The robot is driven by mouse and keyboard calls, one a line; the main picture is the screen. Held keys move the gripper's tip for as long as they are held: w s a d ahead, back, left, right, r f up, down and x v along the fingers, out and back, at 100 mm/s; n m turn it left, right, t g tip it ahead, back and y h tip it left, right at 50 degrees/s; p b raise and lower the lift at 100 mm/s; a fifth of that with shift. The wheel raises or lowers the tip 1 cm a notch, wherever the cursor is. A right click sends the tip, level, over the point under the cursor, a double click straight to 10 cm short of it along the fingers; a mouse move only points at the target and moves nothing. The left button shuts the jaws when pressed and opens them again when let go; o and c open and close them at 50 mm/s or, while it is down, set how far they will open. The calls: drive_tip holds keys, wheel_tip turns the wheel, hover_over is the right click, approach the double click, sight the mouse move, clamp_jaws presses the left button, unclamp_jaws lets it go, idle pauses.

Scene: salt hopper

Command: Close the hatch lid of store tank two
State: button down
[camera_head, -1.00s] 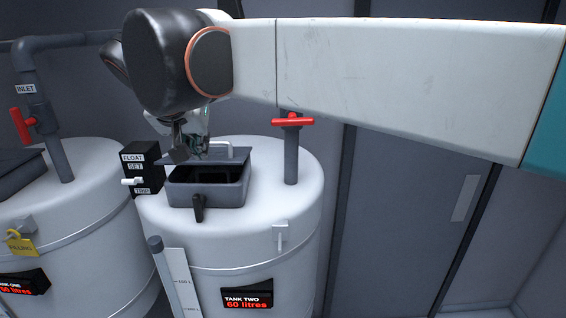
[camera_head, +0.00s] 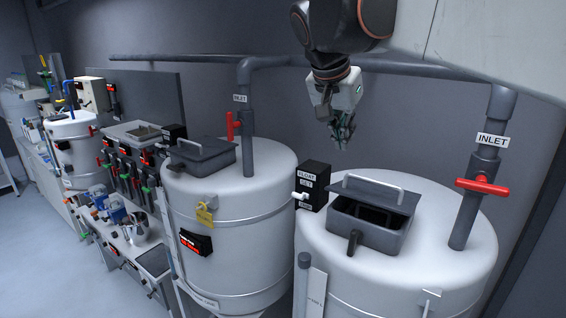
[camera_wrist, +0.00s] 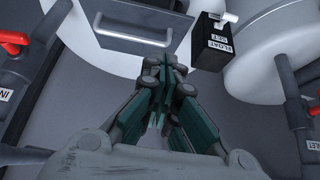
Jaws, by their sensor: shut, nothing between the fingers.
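Store tank two (camera_head: 450,250) is the white tank on the right in the head view. Its grey hatch box (camera_head: 368,236) has a dark lid (camera_head: 352,189) with a pale bar handle. The lid stands ajar, tilted up over the rear, and the dark opening shows below it. My gripper (camera_head: 342,143) is shut and empty, raised behind the hatch and apart from the lid. In the wrist view my shut fingers (camera_wrist: 166,68) point towards the top, and the lid (camera_wrist: 150,14) with its handle (camera_wrist: 130,41) lies just beyond them.
The black float box (camera_head: 313,186) stands left of the hatch. A red-handled inlet valve (camera_head: 482,186) and its pipe rise at the right. Tank one (camera_head: 235,225) is at the left, its hatch lid (camera_head: 200,147) down. An overhead pipe (camera_head: 420,68) runs along the wall behind.

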drive_tip(key=p+x, duration=0.2)
drive_tip(key=x, duration=0.7)
drive_tip(key=shift+w+d+f, duration=0.1)
drive_tip(key=shift+w, duration=0.15)
drive_tip(key=f, duration=0.2)
drive_tip(key=p, duration=0.1)
drive_tip(key=shift+s+a+f, duration=0.3)
drive_tip(key=shift+s+f, duration=0.1)
drive_tip(key=shift+s+a+f, duration=0.1)
drive_tip(key=shift+f, duration=0.45)
drive_tip(key=shift+s, duration=0.1)
